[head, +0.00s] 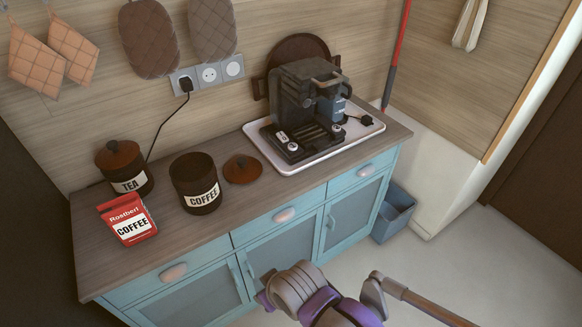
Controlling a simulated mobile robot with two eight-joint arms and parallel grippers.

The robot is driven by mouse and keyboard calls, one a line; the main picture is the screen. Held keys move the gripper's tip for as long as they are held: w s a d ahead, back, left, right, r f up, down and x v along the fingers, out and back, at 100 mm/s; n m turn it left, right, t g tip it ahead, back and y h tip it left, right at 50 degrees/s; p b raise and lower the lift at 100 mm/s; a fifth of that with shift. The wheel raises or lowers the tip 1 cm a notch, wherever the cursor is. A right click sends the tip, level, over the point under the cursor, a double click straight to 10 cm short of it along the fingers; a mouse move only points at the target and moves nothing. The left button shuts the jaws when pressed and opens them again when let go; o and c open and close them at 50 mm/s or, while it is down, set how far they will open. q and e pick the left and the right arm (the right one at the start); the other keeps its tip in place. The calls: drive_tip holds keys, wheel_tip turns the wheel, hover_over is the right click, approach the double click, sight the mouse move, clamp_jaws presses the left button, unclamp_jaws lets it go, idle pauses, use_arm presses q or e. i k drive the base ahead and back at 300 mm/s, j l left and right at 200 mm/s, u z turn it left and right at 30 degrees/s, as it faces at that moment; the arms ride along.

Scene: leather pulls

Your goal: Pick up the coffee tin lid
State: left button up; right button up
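The coffee tin lid (243,169) is a round brown disc with a small knob. It lies flat on the wooden counter, to the right of the coffee tin (196,184). The coffee tin is dark brown with a white COFFEE label, stands upright and is open at the top. The lid and the tin are apart.
A lidded tea tin (124,167) and a red coffee packet (128,219) stand at the left. A coffee machine (308,105) sits on a white tray (286,168) behind the lid, to the right. A grey and purple form, unclear to me, fills the bottom centre. Counter (171,233) in front is clear.

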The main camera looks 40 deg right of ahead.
sight(241, 170)
drive_tip(key=z, duration=0.45)
drive_tip(key=i+j+z, duration=0.1)
drive_tip(key=z, duration=0.4)
drive_tip(key=j+z, duration=0.15)
drive_tip(key=z, duration=0.3)
drive_tip(key=i, duration=0.05)
